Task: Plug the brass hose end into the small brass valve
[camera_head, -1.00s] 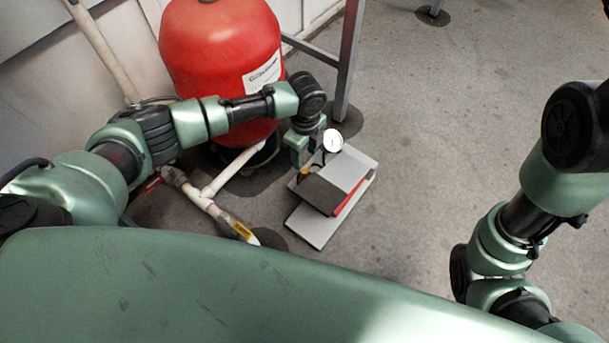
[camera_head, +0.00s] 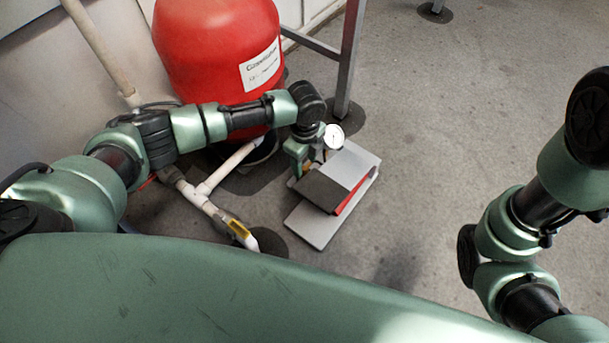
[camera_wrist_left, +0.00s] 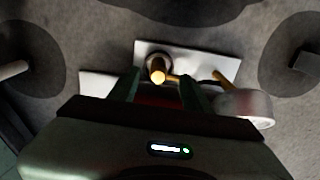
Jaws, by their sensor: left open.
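My left gripper (camera_wrist_left: 160,92) is open, fingers pointing down over the small device on the floor. An upright brass fitting (camera_wrist_left: 157,72) shows just ahead of the gap between the fingertips; I cannot tell whether it is the hose end or the valve, or whether a finger touches it. A thinner brass piece (camera_wrist_left: 225,82) runs off to its right. In the head view the left gripper (camera_head: 297,158) hides most of the brass parts. I cannot make out a hose. My right arm shows at the right, but its gripper is out of view.
A round gauge (camera_head: 333,136) stands close beside the left gripper. A grey and red box (camera_head: 330,190) sits on a light plate (camera_head: 318,232). A red tank (camera_head: 215,60), white pipes (camera_head: 205,195) and a metal leg (camera_head: 350,60) are near. Floor to the right is clear.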

